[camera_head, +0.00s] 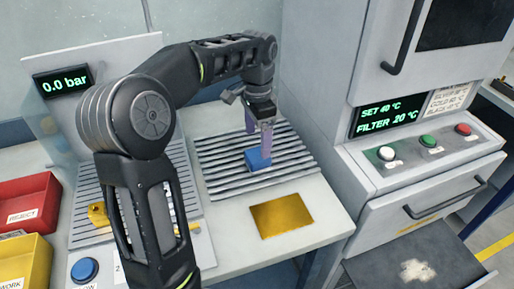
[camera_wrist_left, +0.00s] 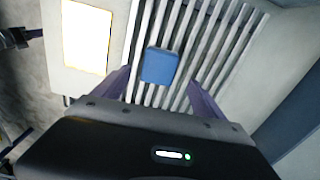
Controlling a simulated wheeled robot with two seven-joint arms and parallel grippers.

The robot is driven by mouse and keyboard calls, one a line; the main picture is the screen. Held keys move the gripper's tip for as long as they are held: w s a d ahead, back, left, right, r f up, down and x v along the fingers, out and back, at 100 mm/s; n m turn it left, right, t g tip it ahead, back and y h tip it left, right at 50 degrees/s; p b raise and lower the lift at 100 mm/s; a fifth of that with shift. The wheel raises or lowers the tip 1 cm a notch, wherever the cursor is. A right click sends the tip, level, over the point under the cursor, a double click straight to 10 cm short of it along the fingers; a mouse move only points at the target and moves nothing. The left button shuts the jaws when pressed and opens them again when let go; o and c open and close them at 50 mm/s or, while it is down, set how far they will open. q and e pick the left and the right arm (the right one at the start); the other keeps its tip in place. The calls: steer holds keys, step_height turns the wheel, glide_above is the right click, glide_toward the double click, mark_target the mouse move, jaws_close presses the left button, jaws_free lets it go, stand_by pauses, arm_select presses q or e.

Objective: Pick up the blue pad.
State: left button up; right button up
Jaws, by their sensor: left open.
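The blue pad (camera_head: 258,160) lies on a slatted grey rack (camera_head: 225,181) on the bench. In the left wrist view the blue pad (camera_wrist_left: 160,66) sits on the slats, beyond and between the two purple fingertips. My left gripper (camera_head: 259,143) points down over the rack, right at the pad in the head view. It also shows in the left wrist view (camera_wrist_left: 160,88), with its fingers spread wide and nothing between them. One finger partly covers the pad in the head view; contact cannot be told. My right gripper is not in view.
A gold plate (camera_head: 282,216) lies on the bench in front of the rack. A cabinet with buttons (camera_head: 428,141) stands close on the right. A red bin (camera_head: 28,203) and a yellow bin (camera_head: 30,254) are at left. A second slatted rack is partly behind my arm.

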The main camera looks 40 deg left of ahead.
mark_target(258, 154)
arm_select(q)
steer(key=shift+s+r, duration=0.2)
steer(key=shift+f, duration=1.35)
steer(key=shift+w+f+p, duration=0.1)
steer(key=shift+f+p, duration=0.6)
steer(key=shift+f, duration=1.95)
steer(key=c, duration=1.5)
